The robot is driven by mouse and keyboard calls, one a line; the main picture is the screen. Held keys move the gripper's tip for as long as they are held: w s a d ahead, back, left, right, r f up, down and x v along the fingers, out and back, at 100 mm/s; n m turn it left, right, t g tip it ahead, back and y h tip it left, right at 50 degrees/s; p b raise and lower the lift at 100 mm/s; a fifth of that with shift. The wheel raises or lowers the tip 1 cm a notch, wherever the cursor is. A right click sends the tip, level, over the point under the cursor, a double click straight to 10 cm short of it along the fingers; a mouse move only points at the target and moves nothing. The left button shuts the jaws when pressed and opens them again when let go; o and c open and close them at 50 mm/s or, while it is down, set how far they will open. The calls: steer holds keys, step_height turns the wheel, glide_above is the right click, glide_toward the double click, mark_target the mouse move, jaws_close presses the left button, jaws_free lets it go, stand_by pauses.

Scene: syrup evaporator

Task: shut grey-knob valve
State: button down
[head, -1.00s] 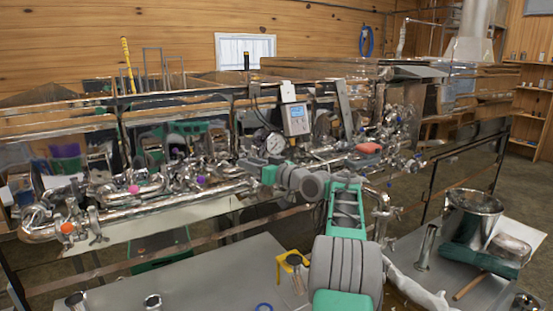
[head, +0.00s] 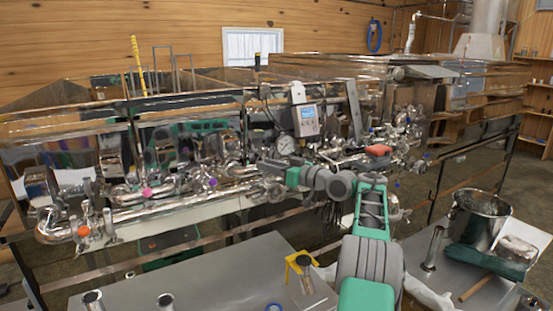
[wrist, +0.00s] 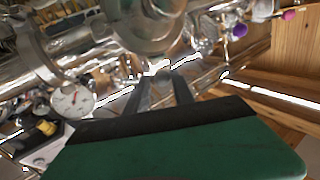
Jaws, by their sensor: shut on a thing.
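My gripper (head: 272,182) is at the front pipe of the evaporator, below the round dial gauge. In the wrist view its two dark fingers (wrist: 163,76) come close together on a small shiny metal part, which I take to be the handle of the grey-knob valve. The grey knob itself is not clearly seen; my gripper and wrist cover that stretch of pipe in the head view. Other valves show coloured knobs: orange (head: 84,231), magenta (head: 147,193) and purple (head: 212,182).
The dial gauge (head: 285,145) and a grey digital box (head: 306,119) are close above my gripper. A red-topped part (head: 378,150) is to the right.

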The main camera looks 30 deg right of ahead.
steer(key=shift+d+r, duration=0.1)
steer(key=shift+r, duration=0.3)
steer(key=c, duration=1.5)
jaws_free()
steer(key=shift+w+f, duration=0.1)
steer(key=shift+w, duration=0.1)
steer(key=shift+o, duration=1)
steer(key=shift+w+f, duration=0.2)
steer(key=o, duration=0.3)
steer(key=shift+s+f, duration=0.1)
steer(key=shift+f, duration=0.05)
steer(key=shift+o, duration=0.2)
steer(key=b+v, duration=0.2)
steer(key=v, duration=0.5)
steer(key=shift+s+d+b, duration=0.2)
steer(key=shift+s+b, duration=0.15)
